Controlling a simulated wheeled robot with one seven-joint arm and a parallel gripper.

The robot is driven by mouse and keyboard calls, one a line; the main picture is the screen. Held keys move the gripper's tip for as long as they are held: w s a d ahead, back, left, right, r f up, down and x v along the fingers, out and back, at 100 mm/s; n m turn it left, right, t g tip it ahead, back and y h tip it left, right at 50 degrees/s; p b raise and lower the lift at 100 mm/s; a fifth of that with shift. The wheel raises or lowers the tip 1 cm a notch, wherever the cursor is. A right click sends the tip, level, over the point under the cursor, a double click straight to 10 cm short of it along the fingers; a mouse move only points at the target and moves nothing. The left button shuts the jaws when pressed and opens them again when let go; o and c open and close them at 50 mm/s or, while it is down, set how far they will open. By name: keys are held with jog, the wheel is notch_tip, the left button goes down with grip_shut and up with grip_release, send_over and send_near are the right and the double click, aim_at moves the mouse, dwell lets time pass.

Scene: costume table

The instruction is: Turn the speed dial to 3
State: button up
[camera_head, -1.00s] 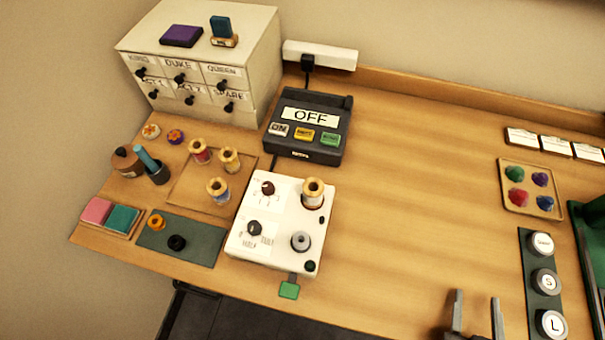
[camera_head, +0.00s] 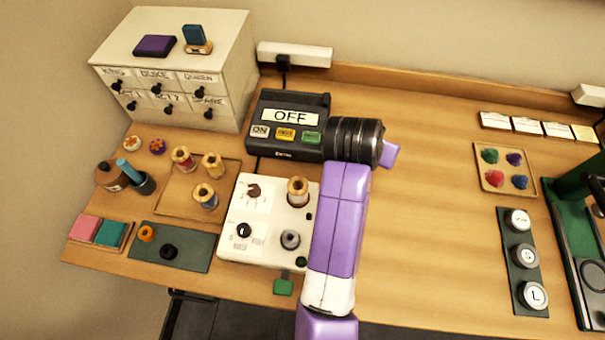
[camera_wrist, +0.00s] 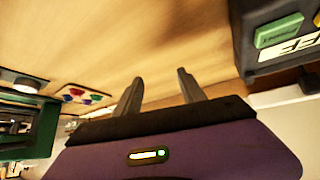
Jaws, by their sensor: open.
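A white control box (camera_head: 262,255) on the table carries two dials in the head view. The upper dial is dark red-brown (camera_head: 253,191) with small marks around it. The lower dial is black (camera_head: 243,230) with a printed label I cannot read clearly. I cannot tell from the lettering which is the speed dial, or their exact settings. My gripper (camera_wrist: 160,76) is open and empty in the wrist view, over bare wood. In the head view its fingers are hidden; my arm stands right of the white box, its wrist by the dark switch box. Neither dial shows in the wrist view.
The dark switch box (camera_head: 264,144) reads OFF and has several buttons; its green button (camera_wrist: 278,30) is close in the wrist view. Spools stand on the white box (camera_head: 298,194) and on a tray to its left. The table's middle right is clear.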

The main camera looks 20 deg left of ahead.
jog(key=s+a+r+g+y, duration=0.15)
jog(key=s+a, duration=0.25)
jog(key=a, duration=0.4)
jog(key=s+a+r+g, duration=0.2)
jog(key=s+a+g, duration=0.15)
jog(key=a, duration=0.45)
notch_tip(320, 180, up, 2)
jog(key=g, duration=0.2)
send_over(254, 188)
jog(key=shift+r+p, duration=0.1)
jog(key=shift+p, duration=0.2)
jog(key=shift+s+a+f+g, duration=0.1)
jog(key=shift+s+f+g, duration=0.1)
jog(key=shift+g, duration=0.1)
jog(key=shift+w+f+p, duration=0.15)
jog(key=shift+f+p, duration=0.6)
jog(key=shift+f, duration=2.85)
grip_shut()
